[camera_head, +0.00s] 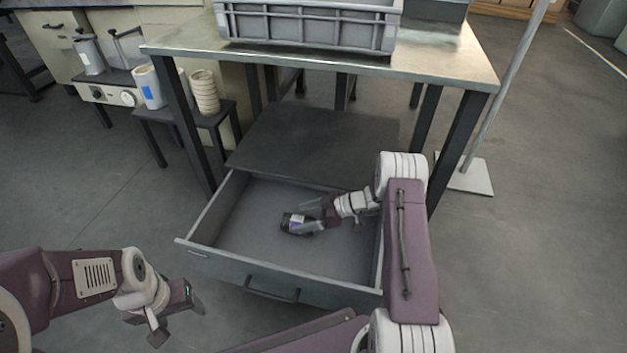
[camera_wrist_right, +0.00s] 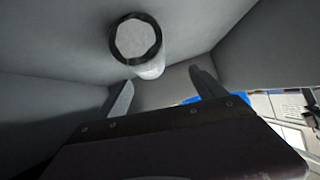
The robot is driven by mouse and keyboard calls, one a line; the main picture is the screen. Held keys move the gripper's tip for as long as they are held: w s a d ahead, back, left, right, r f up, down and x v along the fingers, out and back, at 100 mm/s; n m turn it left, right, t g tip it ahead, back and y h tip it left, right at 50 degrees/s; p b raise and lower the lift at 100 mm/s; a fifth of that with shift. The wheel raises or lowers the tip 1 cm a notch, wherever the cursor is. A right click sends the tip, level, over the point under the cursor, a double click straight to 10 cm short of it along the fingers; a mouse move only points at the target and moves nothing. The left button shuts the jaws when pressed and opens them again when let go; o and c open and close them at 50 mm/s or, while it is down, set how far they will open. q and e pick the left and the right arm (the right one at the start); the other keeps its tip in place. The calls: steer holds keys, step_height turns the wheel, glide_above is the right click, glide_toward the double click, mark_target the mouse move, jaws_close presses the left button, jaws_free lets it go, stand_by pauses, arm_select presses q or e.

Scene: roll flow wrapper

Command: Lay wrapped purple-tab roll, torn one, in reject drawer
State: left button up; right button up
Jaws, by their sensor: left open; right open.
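The wrapped roll (camera_head: 297,223), dark with a small white and purple patch, lies in the open grey drawer (camera_head: 225,215). In the right wrist view the roll (camera_wrist_right: 136,42) shows a black-ringed pale end and a clear wrap, just beyond my fingertips. My right gripper (camera_head: 314,213) reaches down into the drawer beside the roll. Its two fingers (camera_wrist_right: 163,92) are apart with nothing between them. Any tear in the wrap is too small to make out. My left gripper (camera_head: 177,318) is open and empty, outside the drawer at the lower left.
A metal-topped table (camera_head: 455,65) stands above the drawer and carries a grey crate (camera_head: 310,30). A small side stand (camera_head: 190,113) with cups and a stack of rings is at the left. A pole on a square base (camera_head: 470,175) stands at the right. Much of the drawer floor is bare.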

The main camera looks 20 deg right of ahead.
step_height(320, 180, up, 8)
steer(key=p, duration=0.4)
step_height(320, 180, up, 21)
steer(key=m+t+p, duration=0.1)
steer(key=m+p, duration=0.1)
steer(key=p, duration=2.2)
glide_above(304, 222)
steer(key=s+d, duration=0.2)
steer(key=s, duration=0.5)
arm_select(q)
step_height(304, 222, up, 29)
steer(key=shift+r, duration=0.15)
arm_select(e)
steer(key=shift+s+d, duration=0.1)
steer(key=shift+s, duration=0.1)
steer(key=shift+f, duration=0.1)
